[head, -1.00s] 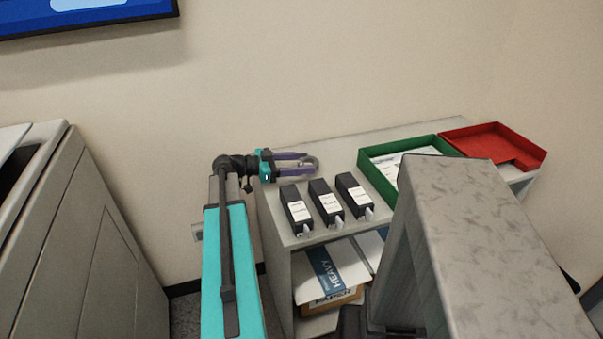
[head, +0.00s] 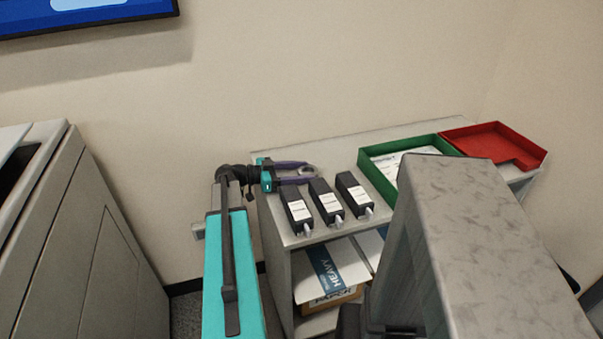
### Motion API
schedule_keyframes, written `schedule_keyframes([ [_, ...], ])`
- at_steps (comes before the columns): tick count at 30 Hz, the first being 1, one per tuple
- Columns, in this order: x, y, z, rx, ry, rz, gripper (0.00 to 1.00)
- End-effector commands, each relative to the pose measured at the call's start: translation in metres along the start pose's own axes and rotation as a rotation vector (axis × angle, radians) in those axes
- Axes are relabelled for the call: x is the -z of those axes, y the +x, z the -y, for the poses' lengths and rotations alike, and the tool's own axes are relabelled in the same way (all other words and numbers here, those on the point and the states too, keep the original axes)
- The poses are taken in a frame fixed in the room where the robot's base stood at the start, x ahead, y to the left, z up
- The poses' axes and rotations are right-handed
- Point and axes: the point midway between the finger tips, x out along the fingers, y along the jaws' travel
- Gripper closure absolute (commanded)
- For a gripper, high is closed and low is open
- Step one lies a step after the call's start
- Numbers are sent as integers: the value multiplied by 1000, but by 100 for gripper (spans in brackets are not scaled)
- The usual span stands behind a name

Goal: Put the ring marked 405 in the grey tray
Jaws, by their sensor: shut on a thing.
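My gripper (head: 312,173), with purple fingers on a teal body, is over the left back part of the grey cabinet top. It is shut on a small grey ring (head: 307,169) at its fingertips. Any number on the ring is too small to read. The ring is at or just above the cabinet top; I cannot tell which. I see no grey tray in this view.
Three black boxes with white labels (head: 296,210) (head: 326,202) (head: 354,195) stand just in front of my gripper. A green tray (head: 377,180) with papers and a red tray (head: 530,160) are to the right. A large grey block (head: 490,240) hides the cabinet's right front.

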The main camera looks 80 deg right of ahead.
Motion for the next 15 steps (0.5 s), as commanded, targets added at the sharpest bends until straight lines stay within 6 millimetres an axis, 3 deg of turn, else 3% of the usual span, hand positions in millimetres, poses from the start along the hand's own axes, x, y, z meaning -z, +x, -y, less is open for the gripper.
schedule_keyframes([
  [1, -1, 0, 0, 0, 1, -2, 82],
  [2, -1, 0, 0, 0, 0, 0, 45],
  [5, -1, 0, 0, 0, 0, 0, 28],
  [15, 0, 0, 0, 0, 0, 0, 27],
])
